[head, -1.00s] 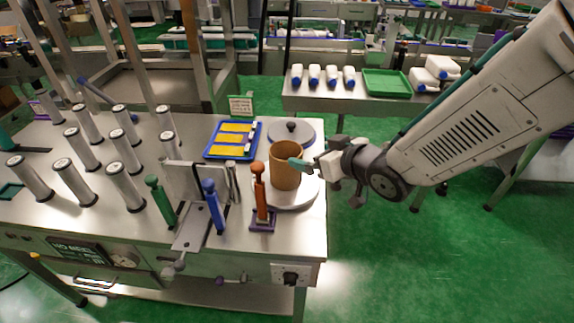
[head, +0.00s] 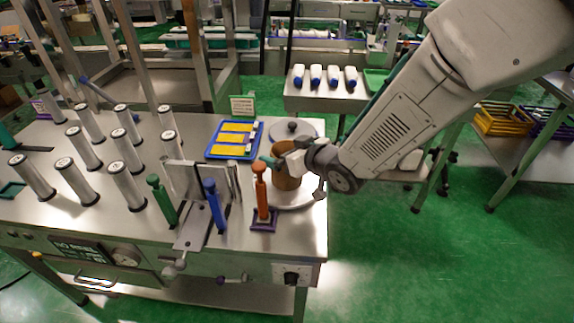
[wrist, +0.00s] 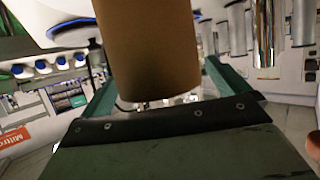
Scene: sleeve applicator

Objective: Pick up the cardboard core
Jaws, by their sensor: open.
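The cardboard core (head: 287,181) is a brown tube standing upright on a round silver plate (head: 300,202) at the right end of the steel bench. Its upper right part is hidden behind my gripper in the head view. My gripper (head: 272,162) has green fingers and reaches in from the right at the core's top. In the wrist view the core (wrist: 150,45) fills the middle, between the two open green fingers (wrist: 155,88). I cannot tell whether either finger touches it.
An orange-handled tool (head: 261,195) stands close in front of the core, with a blue-handled one (head: 214,205) to its left. A blue tray (head: 211,152) and a round lidded disc (head: 312,129) lie behind. Several white-silver rolls (head: 77,180) fill the bench's left.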

